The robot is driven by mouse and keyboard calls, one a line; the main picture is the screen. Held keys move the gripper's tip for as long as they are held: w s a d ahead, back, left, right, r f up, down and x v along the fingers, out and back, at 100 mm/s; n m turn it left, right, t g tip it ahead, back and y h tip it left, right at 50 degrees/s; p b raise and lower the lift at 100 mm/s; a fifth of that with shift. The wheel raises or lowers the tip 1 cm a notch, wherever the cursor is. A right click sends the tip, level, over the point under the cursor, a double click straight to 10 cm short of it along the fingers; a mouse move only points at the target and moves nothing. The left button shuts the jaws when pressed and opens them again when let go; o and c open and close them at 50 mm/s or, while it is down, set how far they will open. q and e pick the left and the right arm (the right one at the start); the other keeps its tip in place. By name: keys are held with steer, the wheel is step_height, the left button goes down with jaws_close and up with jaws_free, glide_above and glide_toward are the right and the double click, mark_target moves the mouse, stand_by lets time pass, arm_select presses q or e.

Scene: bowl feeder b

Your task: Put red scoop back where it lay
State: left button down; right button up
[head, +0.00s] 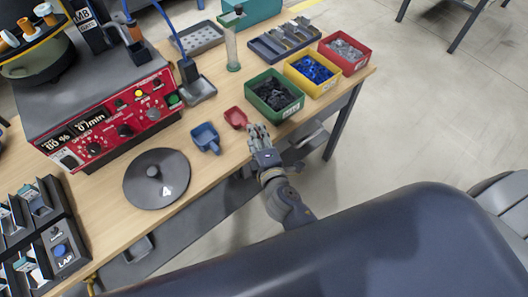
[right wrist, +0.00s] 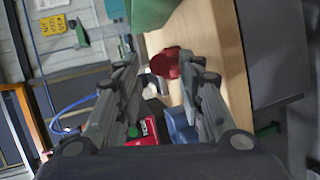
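The red scoop (head: 236,117) lies on the wooden table between the blue scoop and the green bin. My right gripper (head: 259,134) is just to the right of it, at the table's front edge. In the right wrist view the red scoop (right wrist: 163,63) shows between the spread fingertips (right wrist: 159,66), partly covered by the right-hand finger. The fingers are apart, and no grip on the scoop shows. Its handle is hard to make out. My left gripper is in neither view.
The blue scoop (head: 206,138) lies to the left of the red one. Green (head: 290,109), yellow (head: 325,88) and red (head: 360,66) bins of parts stand to the right.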

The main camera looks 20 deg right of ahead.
steer(key=b+v, duration=0.1)
steer(key=v, duration=0.9)
steer(key=shift+b, duration=0.4)
steer(key=s+f+m+g+y, duration=0.1)
steer(key=s+f+m+g, duration=0.3)
steer(key=f, duration=1.1)
steer(key=s+f+m+g, duration=0.1)
steer(key=s+f+g, duration=0.35)
steer(key=f, duration=1.15)
steer(key=s+d+f+m+g, duration=0.2)
steer(key=s+d+f+m, duration=0.2)
steer(key=s+f, duration=0.4)
steer(key=s+d+f+m+g, duration=0.3)
steer(key=s+d+f+m, duration=0.2)
steer(key=s, duration=1.1)
step_height(320, 180, down, 4)
steer(key=shift+d+r, duration=0.25)
steer(key=shift+d, duration=0.2)
